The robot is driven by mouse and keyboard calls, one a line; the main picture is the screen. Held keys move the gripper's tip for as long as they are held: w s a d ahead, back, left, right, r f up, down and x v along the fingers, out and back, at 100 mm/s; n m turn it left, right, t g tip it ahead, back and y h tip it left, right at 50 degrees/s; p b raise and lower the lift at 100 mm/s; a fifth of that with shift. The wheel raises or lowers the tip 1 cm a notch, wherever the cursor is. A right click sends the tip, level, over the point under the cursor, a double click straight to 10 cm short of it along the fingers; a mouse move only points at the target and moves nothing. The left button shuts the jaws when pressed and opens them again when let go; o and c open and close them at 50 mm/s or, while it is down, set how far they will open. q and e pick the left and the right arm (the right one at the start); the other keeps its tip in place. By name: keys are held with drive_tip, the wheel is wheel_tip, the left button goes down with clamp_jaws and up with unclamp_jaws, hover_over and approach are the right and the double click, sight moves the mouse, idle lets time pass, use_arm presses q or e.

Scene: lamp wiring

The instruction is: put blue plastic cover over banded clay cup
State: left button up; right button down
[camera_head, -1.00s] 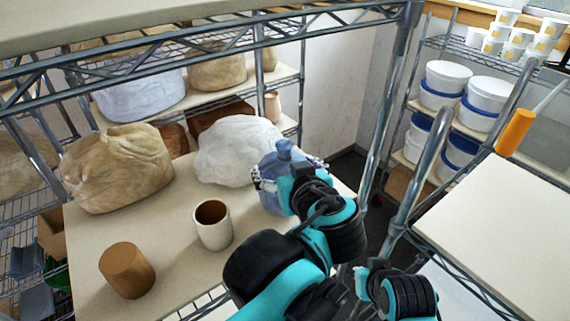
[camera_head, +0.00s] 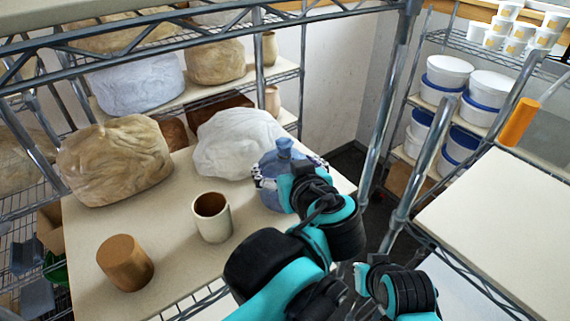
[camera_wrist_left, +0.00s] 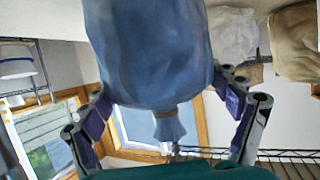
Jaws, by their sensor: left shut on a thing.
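The blue plastic cover (camera_head: 270,194) is a translucent, bag-like hood with a knotted top, at the right end of the tan shelf board. My left gripper (camera_head: 288,172) is shut on it near the top, one finger on each side. In the left wrist view the cover (camera_wrist_left: 150,55) hangs between the fingers (camera_wrist_left: 168,118), its knot toward the gripper. A cream cup (camera_head: 214,226) with a brown inside stands upright and uncovered, left of the cover. A brown clay cylinder (camera_head: 125,265) stands farther left. I cannot make out clear bands on either.
A white wrapped bundle (camera_head: 235,143) lies behind the cover, and a tan wrapped bundle (camera_head: 115,160) at the back left. A metal rack post (camera_head: 378,130) rises right of the board. A bare pale tabletop (camera_head: 500,220) lies farther right.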

use_arm(q)
drive_tip(key=shift+f, duration=0.1)
drive_tip(key=o, duration=0.9)
drive_tip(key=shift+s, duration=0.1)
drive_tip(key=v, duration=1.2)
